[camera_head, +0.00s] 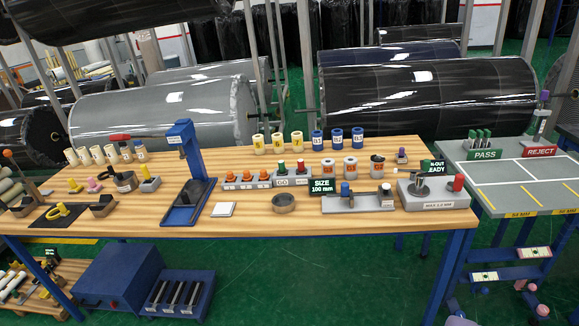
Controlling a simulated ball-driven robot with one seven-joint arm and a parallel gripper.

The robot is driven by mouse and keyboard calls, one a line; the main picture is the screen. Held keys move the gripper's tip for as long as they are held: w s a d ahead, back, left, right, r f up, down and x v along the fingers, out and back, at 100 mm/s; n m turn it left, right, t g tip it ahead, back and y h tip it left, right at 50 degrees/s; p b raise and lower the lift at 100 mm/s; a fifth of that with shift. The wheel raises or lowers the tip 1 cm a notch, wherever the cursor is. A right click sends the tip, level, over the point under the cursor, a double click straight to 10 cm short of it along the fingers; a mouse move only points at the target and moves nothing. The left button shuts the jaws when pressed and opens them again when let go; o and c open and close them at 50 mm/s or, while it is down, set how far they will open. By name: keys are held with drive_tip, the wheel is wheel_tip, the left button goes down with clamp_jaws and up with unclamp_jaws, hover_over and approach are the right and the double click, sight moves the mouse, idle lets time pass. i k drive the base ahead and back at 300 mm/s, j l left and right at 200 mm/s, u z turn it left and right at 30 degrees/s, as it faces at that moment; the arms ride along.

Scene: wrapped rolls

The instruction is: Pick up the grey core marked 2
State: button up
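I cannot make out a grey core with a readable 2. A row of cream cores (98,154) stands upright at the back left of the wooden table (420,222), their marks too small to read. Yellow cores (277,143) and blue cores (337,138) stand upright along the back edge. Two pale cores with orange marks (350,167) stand in front of the blue ones. A short grey ring (283,202) lies near the front middle. My gripper is not in view.
A blue press (184,170) rises left of the middle. A grey button strip (250,180), a black size display (322,187) and grey gauges (430,192) fill the middle and right. A grey PASS/REJECT table (520,170) stands at right. Large wrapped rolls (425,98) lie behind.

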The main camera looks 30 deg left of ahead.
sight(378, 161)
drive_tip(key=i+l+u, duration=0.4)
drive_tip(key=l+u, duration=0.15)
drive_tip(key=l, duration=0.15)
drive_tip(key=i+l+u, duration=0.25)
drive_tip(key=l, duration=0.15)
drive_tip(key=k+j, duration=0.05)
drive_tip(key=k, duration=0.05)
